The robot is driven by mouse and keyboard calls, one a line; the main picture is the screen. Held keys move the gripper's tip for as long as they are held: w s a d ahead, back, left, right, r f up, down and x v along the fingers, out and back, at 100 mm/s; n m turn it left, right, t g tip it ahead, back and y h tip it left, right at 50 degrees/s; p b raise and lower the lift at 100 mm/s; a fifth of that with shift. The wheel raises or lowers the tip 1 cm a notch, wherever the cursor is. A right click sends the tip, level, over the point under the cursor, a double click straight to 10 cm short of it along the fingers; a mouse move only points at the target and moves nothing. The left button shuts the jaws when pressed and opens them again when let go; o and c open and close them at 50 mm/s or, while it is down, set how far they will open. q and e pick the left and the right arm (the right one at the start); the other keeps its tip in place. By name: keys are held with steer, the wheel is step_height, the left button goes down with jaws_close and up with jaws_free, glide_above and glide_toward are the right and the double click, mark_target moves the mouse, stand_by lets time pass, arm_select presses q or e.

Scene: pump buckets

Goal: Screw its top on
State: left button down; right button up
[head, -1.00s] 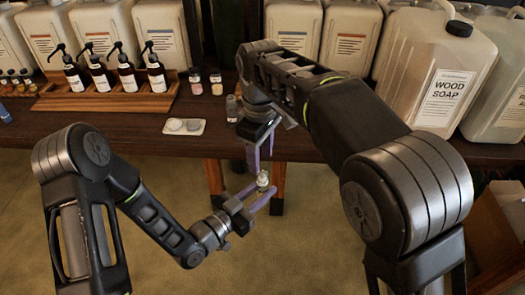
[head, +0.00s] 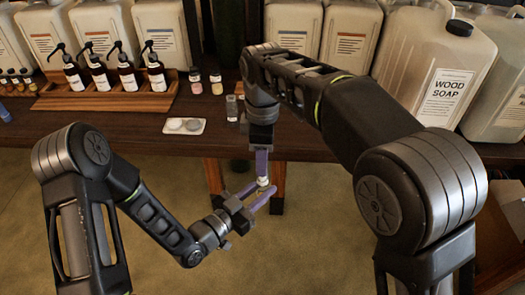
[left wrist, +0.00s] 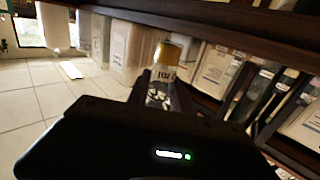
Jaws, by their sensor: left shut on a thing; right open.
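A small clear jar (head: 263,182) is held out in front of the table in my left gripper (head: 262,198), whose purple fingers are shut on it. In the left wrist view the glass jar (left wrist: 161,92) shows a printed label, with a gold-coloured top part (left wrist: 167,54). I cannot tell how firmly that top sits. My right gripper (head: 262,172) is open and points down just above the jar, its fingers overlapping in the head view. I cannot tell whether they touch the top.
A white dish (head: 201,126) with two round pieces lies near the front edge of the dark table (head: 110,125). Small jars (head: 217,87) and a clear bottle (head: 232,110) stand nearby. Pump bottles sit in a wooden rack (head: 110,101), and large canisters (head: 430,60) line the back.

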glide_above(262, 191)
steer(key=w, duration=0.2)
steer(key=f, duration=0.6)
steer(key=shift+s, duration=0.25)
steer(key=shift+c, duration=0.4)
jaws_close()
steer(key=m, duration=1.2)
steer(key=shift+m, duration=0.3)
steer(key=m, duration=0.5)
steer(key=shift+w+m, duration=0.1)
steer(key=shift+m, duration=0.2)
steer(key=shift+o, duration=0.8)
jaws_free()
